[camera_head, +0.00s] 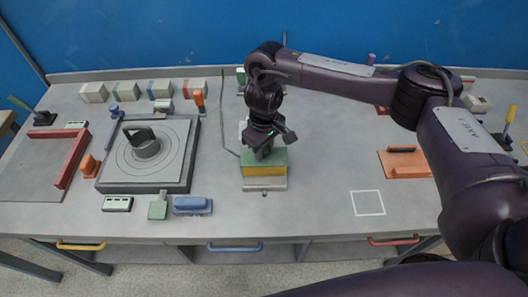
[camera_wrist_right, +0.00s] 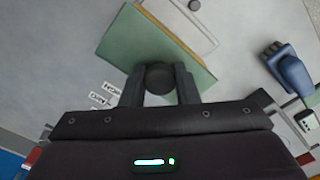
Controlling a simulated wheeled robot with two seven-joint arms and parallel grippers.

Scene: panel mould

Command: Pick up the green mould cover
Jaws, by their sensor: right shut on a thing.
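The green mould cover (camera_head: 278,158) is a flat green plate on top of a yellow block (camera_head: 264,170), which stands on a pale base (camera_head: 266,186) near the middle of the bench. My right gripper (camera_head: 262,152) comes down onto the cover from above. In the right wrist view, my right gripper (camera_wrist_right: 159,82) is shut on the dark round knob of the green mould cover (camera_wrist_right: 190,62), with a finger on each side. I cannot tell whether the cover is lifted clear of the block. My left gripper is not in view.
A dark square plate with rings (camera_head: 182,178) lies to the left. Blue (camera_head: 192,205) and green (camera_head: 157,210) items sit near the front edge. An orange tool (camera_head: 404,162) and a white outlined square (camera_head: 367,203) are to the right. A thin cable (camera_head: 223,120) runs behind the block.

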